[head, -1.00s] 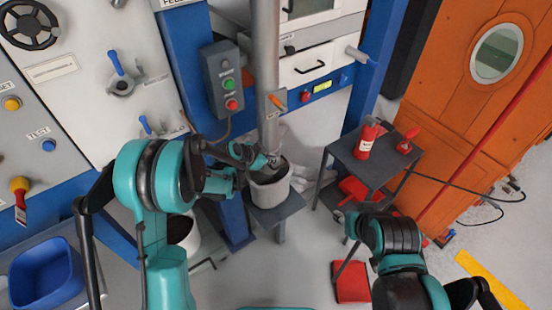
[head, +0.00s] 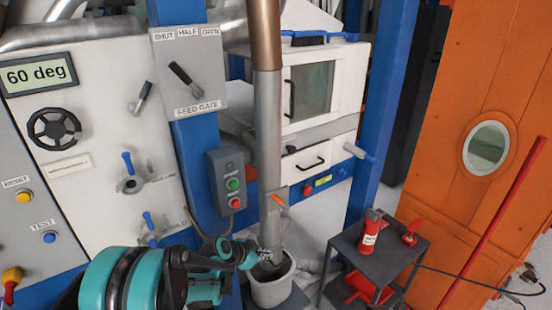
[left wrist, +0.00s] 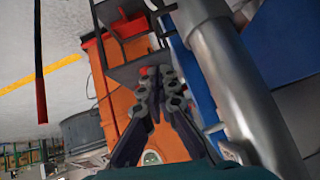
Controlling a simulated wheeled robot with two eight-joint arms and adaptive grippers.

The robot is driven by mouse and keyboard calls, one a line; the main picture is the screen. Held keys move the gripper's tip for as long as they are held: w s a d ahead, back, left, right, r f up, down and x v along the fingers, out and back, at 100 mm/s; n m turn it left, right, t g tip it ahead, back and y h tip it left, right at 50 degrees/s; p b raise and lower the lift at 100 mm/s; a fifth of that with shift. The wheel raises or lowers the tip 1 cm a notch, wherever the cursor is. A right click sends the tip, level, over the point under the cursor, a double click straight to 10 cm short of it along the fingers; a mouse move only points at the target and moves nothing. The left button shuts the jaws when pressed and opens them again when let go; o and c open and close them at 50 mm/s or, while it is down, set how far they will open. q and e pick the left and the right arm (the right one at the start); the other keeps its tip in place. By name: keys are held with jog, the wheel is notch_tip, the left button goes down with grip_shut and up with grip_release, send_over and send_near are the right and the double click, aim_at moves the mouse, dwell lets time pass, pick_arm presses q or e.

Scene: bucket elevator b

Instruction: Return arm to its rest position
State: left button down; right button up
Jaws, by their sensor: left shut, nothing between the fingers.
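My left arm, teal and black, comes in from the bottom left of the head view. Its gripper (head: 270,257) is at the mouth of a pale bucket (head: 273,292), beside the foot of a grey vertical pipe (head: 267,130). I cannot tell whether it touches the bucket's rim. In the left wrist view the gripper's fingers (left wrist: 160,75) are close together with nothing held between them. The pipe (left wrist: 235,80) runs close along their right side. My right gripper is out of view.
A control box (head: 228,180) with green and red buttons hangs left of the pipe. A blue post (head: 375,110) and an orange door (head: 475,90) stand behind. Panel levers and knobs line the left.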

pick_arm(q)
jog(key=s+a+r+n+y, duration=0.3)
jog(key=s+a+r+n, duration=0.25)
jog(key=s+r, duration=0.55)
jog(key=s+a+r+n+y, duration=0.1)
jog(key=s+a+n, duration=0.2)
jog(key=s, duration=0.5)
jog(key=s+a+n+y, duration=0.2)
jog(key=s+a+n, duration=0.1)
jog(key=s, duration=0.6)
jog(key=shift+a+r+t, duration=0.3)
jog(key=shift+a+r, duration=0.1)
jog(key=shift+a, duration=0.2)
